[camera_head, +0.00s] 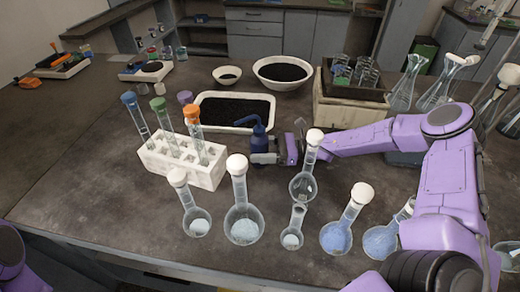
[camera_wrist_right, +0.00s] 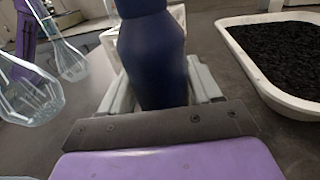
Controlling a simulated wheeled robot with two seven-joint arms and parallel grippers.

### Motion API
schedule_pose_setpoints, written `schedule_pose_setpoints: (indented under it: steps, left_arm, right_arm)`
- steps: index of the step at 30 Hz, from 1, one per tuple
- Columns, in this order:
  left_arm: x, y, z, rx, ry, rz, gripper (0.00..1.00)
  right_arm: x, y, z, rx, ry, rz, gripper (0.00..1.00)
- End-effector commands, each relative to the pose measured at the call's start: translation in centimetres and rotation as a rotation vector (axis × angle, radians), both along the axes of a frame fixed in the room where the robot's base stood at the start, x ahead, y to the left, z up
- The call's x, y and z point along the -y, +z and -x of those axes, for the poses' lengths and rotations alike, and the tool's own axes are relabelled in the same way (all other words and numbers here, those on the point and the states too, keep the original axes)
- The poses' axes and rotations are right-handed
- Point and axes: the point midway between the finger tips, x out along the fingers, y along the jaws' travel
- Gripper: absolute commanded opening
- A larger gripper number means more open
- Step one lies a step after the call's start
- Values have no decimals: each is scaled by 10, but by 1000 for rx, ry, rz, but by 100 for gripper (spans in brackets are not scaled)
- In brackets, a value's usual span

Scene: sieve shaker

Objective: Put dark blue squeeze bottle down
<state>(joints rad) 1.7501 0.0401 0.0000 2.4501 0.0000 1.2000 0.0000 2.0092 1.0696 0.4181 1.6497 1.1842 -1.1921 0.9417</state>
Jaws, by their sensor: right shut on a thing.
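The dark blue squeeze bottle (camera_head: 259,140) is upright in the middle of the bench in the head view, in front of the tray of dark granules. My right gripper (camera_head: 281,151) reaches in from the right and is shut on it. In the right wrist view the bottle (camera_wrist_right: 151,55) stands between the two grey fingers of the right gripper (camera_wrist_right: 157,88). I cannot tell whether its base touches the bench. Of my left arm, only a purple part shows at the lower left edge; its gripper is out of view.
A white test-tube rack (camera_head: 182,164) stands left of the bottle. A white tray of dark granules (camera_head: 236,96) lies behind it; it also shows in the wrist view (camera_wrist_right: 262,75). Several stoppered flasks, including one (camera_head: 243,222), stand in front. Bare bench (camera_head: 85,150) lies at left.

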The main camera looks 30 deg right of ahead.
Motion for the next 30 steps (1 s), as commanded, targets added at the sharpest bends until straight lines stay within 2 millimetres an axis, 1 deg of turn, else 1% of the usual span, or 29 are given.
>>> schedule_pose_setpoints:
  steps: [1,3,11,14,17,24,27,30]
  left_arm:
    - [0,-2,0,0,0,0,88]
    - [0,-1,0,0,0,0,88]
    - [0,0,0,0,0,0,88]
    - [0,6,0,0,0,0,88]
    - [0,11,0,0,0,0,88]
    - [0,24,0,0,0,0,88]
    - [0,26,0,0,0,0,88]
    - [0,27,0,0,0,0,88]
  right_arm:
    - [0,-1,0,0,0,0,70]
    - [0,0,0,0,0,0,88]
    - [0,0,0,0,0,0,88]
    - [2,5,1,0,-1,0,88]
    - [21,6,8,2,-6,0,88]
    - [77,4,36,1,-5,0,88]
    - [94,4,45,2,-3,0,88]
    - [104,3,50,1,-1,0,88]
